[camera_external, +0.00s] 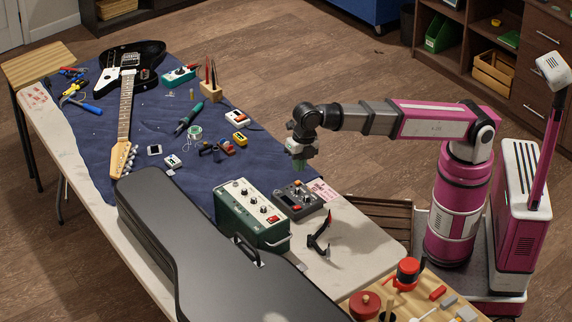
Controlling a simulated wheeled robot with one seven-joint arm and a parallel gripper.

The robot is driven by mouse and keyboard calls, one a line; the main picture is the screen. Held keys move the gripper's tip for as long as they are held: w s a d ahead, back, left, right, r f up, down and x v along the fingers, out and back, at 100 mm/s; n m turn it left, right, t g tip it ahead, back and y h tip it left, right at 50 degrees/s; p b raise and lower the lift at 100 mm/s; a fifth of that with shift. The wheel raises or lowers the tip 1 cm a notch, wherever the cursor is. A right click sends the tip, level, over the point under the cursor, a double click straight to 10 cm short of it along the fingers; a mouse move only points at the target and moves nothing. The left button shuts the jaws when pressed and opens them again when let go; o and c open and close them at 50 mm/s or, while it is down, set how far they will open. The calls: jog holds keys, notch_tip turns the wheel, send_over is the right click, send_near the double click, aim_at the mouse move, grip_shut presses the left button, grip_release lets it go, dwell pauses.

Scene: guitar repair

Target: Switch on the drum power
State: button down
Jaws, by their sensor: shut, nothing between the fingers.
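A dark grey box (282,206) with knobs and a reddish control stands on the table's near right part, beside a green box (240,236) with a pale top, knobs and a red switch. I cannot tell for sure which of them is the drum unit; no label is readable, and whether either power switch is on cannot be seen. My gripper (299,166) points down, shut and empty, above the table's right edge. In the picture it shows just above the grey box, apparently clear of it.
A black guitar case (200,240) lies along the near side. A black clamp-like tool (320,236) lies right of the green box. A guitar (126,100) and several small tools lie on the blue cloth (190,185). A wooden board (395,305) with red items is at the near right.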

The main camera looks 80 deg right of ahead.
aim_at(295, 207)
jog(key=shift+s+a+r+n, duration=0.25)
jog(key=shift+s+a+n, duration=0.15)
jog(key=shift+s+a, duration=0.15)
jog(key=f, duration=0.4)
jog(key=w+a+f, duration=0.1)
jog(key=f, duration=0.8)
jog(key=shift+w+a+f, duration=0.25)
jog(key=shift+w+f, duration=0.05)
jog(key=shift+f, duration=0.1)
